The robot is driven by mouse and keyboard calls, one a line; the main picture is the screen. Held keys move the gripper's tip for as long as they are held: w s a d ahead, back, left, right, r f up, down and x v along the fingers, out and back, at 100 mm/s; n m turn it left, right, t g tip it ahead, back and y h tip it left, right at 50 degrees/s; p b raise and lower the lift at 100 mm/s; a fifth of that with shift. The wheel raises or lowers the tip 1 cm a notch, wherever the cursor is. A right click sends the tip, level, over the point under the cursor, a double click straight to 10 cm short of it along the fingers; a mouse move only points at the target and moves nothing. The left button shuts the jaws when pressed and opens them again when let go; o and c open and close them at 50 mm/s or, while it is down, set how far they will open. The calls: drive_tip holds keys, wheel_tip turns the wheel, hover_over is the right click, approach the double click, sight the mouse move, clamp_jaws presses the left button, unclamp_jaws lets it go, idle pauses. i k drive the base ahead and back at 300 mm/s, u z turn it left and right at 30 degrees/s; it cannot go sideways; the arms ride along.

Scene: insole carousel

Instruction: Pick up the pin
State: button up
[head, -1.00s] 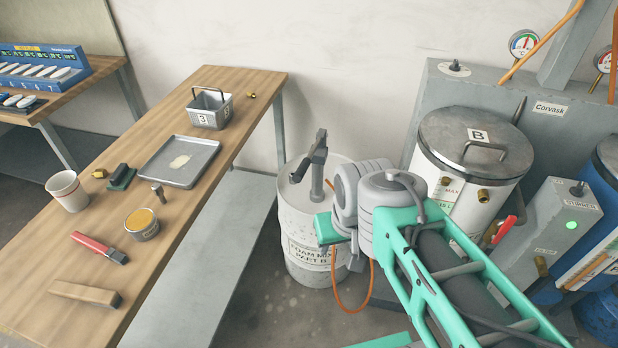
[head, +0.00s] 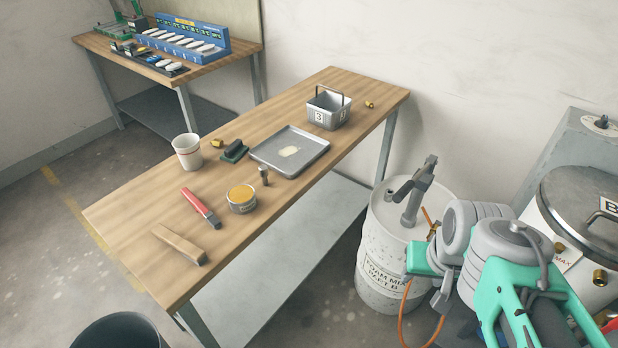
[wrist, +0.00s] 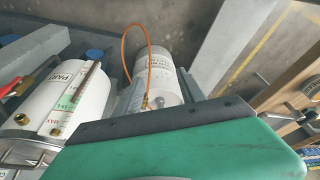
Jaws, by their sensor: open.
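The pin (head: 264,176) is a small dark-grey metal cylinder with a wider head. It stands upright on the wooden table, between the near corner of the metal tray and the tin of yellow paste. My gripper (head: 432,276) is partly visible at the end of my folded green and grey arm, at the right of the head view in front of the white drum. It is open, holds nothing that I can see, and is well to the right of the pin and apart from the table. Its fingertips are hard to make out. The wrist view does not show the pin.
A white drum (head: 385,270) with a pump stands between table and arm.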

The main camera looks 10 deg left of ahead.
sight(264, 171)
drive_tip(key=u, duration=0.5)
drive_tip(key=k, duration=0.65)
drive_tip(key=u, duration=0.65)
drive_tip(key=i, duration=1.05)
drive_tip(key=u, duration=0.9)
